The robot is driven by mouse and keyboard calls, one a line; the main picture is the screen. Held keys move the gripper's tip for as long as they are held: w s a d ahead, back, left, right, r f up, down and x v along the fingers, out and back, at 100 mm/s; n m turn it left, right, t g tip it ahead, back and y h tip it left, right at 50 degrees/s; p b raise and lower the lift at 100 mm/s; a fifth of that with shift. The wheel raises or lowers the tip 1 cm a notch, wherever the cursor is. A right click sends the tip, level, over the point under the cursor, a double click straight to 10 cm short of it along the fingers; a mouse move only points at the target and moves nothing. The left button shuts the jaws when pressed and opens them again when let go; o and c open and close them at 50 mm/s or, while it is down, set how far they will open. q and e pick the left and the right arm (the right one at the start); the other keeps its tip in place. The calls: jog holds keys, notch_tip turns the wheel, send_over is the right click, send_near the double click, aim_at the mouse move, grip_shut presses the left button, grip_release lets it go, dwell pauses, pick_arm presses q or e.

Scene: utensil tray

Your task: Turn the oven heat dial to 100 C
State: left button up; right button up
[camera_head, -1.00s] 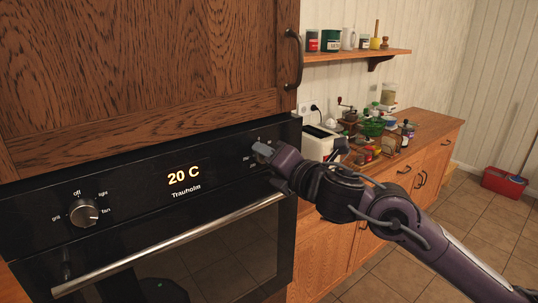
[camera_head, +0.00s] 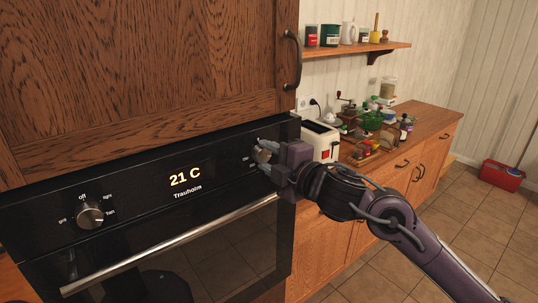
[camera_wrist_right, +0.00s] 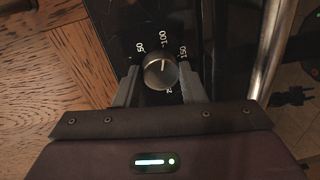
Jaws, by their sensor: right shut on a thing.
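The oven heat dial (camera_head: 263,152) is a round metal knob at the right end of the black oven panel (camera_head: 140,198). My right gripper (camera_head: 272,160) is shut on it, partly hiding it in the head view. In the right wrist view the dial (camera_wrist_right: 160,71) sits between the two grey fingers. Labels 50, 100 and 150 show around it; another is partly hidden. The dial's white line points roughly toward the 100 label (camera_wrist_right: 163,38). The oven display (camera_head: 186,178) reads 21 C. My left gripper is not in view.
A second dial (camera_head: 90,215) sits at the panel's left. The oven door handle (camera_head: 170,245) runs below the panel. A wooden cupboard (camera_head: 140,70) is above. A toaster (camera_head: 322,140) and several jars stand on the counter to the right.

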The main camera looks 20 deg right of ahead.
jog(key=shift+m, duration=0.3)
jog(key=o, duration=1)
jog(key=shift+b+v, duration=1.3)
jog(key=shift+v, duration=2.6)
jog(key=shift+f, duration=0.1)
